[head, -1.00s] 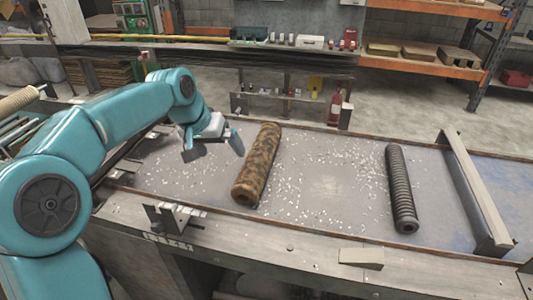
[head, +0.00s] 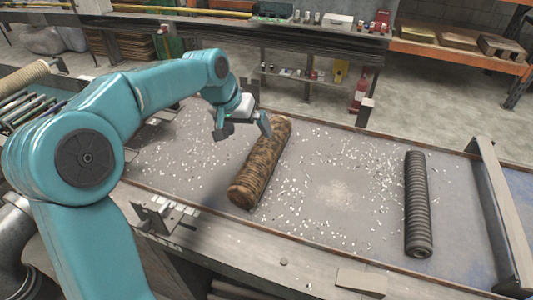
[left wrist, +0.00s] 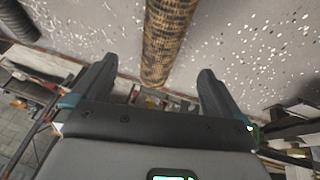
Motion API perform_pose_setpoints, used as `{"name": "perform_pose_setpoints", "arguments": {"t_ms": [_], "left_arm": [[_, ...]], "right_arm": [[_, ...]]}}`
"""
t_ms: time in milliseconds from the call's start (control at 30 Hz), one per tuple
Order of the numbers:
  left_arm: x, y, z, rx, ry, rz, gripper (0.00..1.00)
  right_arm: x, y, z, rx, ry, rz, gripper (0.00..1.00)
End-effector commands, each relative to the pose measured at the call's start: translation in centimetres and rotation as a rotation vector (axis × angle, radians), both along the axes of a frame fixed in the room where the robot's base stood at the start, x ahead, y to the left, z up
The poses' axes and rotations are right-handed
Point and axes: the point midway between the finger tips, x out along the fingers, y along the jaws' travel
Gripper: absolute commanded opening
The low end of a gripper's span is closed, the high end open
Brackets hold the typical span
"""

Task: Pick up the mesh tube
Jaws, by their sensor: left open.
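The mesh tube (head: 262,160) is a brown, rust-mottled cylinder. It lies on the grey bench top, slanting from lower left to upper right in the head view. In the left wrist view the tube (left wrist: 166,38) shows a woven mesh pattern and enters from the top edge, its end between the fingers in the picture. My left gripper (head: 244,128) is open at the tube's far end and overlaps it in the head view. I cannot tell whether it touches. In the left wrist view the gap of the left gripper (left wrist: 152,76) holds nothing. My right gripper is not in view.
A dark ridged tube (head: 417,205) lies to the right on the bench (head: 330,240). A raised grey bar (head: 500,215) crosses the bench's right end. A metal bracket (head: 165,215) stands at the near left edge. White chips litter the top between the tubes.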

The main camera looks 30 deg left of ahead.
Motion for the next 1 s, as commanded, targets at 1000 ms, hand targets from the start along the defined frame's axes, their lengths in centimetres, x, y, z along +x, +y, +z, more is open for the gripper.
{"name": "perform_pose_setpoints", "arguments": {"t_ms": [1000], "left_arm": [[5.6, -0.8, -12.4, 0.001, -0.001, 0.001, 1.0]], "right_arm": [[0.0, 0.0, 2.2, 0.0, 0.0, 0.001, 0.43]]}}
